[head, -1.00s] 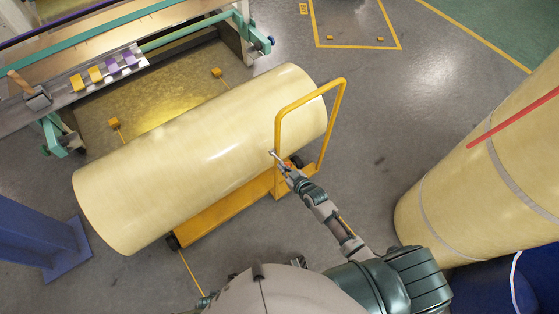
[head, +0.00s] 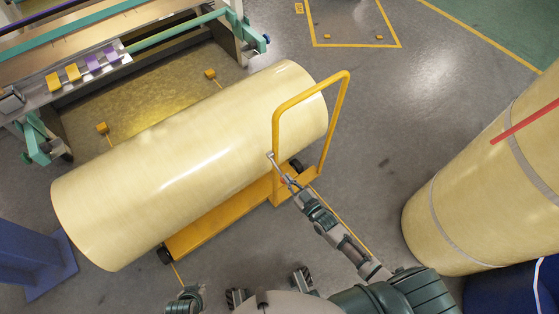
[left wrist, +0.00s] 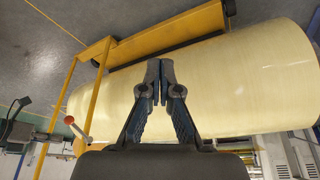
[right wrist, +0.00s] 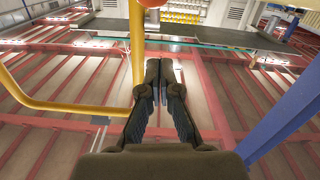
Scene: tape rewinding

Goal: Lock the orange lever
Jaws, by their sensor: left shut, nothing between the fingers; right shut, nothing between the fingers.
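An orange-knobbed lever (left wrist: 69,120) with a metal rod shows at the left of the left wrist view, beside the yellow cart frame (left wrist: 88,100). An orange knob (right wrist: 152,3) also shows at the top edge of the right wrist view, beyond the fingertips. In the head view my right gripper (head: 288,182) is by the cart's yellow handle (head: 276,130); its fingers are shut and empty in the right wrist view (right wrist: 160,75). I cannot tell whether it touches the lever. My left gripper (left wrist: 163,80) is shut and empty, with the roll behind it.
A large cream roll (head: 190,160) lies on the yellow cart (head: 215,222). A machine (head: 130,65) stands at the upper left and a blue post (head: 30,255) at the lower left. Another roll (head: 450,210) is at the right. Grey floor (head: 380,120) is clear between handle and right roll.

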